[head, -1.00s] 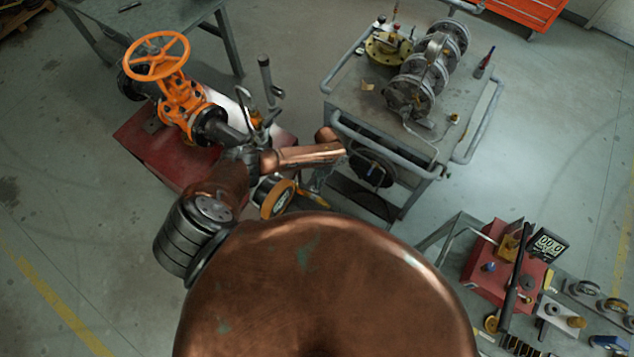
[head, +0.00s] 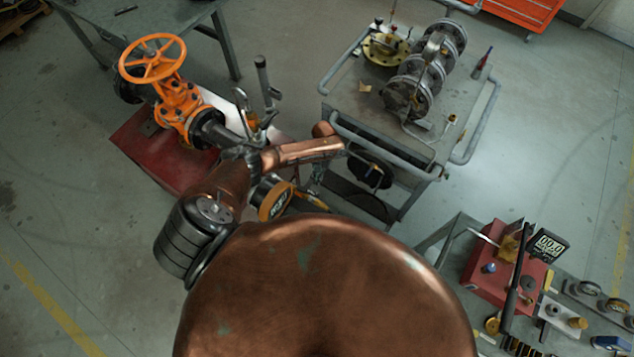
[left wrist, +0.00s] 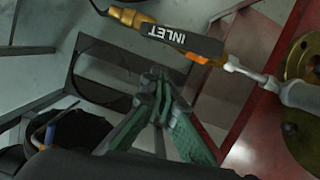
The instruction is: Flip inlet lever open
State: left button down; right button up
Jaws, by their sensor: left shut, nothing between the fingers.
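The inlet lever (left wrist: 175,33) is a dark flat handle with a white INLET label, in the upper middle of the left wrist view. Its far end joins a brass fitting, and an orange part and metal rod (left wrist: 245,74) are at its right end. My left gripper (left wrist: 158,76) is shut and empty, its greenish-grey fingertips together below the lever in the picture. A gap shows between fingertips and lever; its depth is unclear. In the head view my copper left arm covers this area, and I cannot pick out the lever or fingertips clearly. My right gripper is not in view.
The orange gate valve (head: 180,105) stands on a red base (head: 150,155). A black and orange gauge (head: 273,198) is beside my arm. A grey cart (head: 440,135) with flanged metal parts stands to the right. A red box (head: 508,262) is at lower right.

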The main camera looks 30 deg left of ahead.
pick_arm(q)
jog(key=w+v, duration=0.1)
jog(key=v, duration=0.9)
jog(key=shift+w+a, duration=0.3)
jog(key=shift+w, duration=0.1)
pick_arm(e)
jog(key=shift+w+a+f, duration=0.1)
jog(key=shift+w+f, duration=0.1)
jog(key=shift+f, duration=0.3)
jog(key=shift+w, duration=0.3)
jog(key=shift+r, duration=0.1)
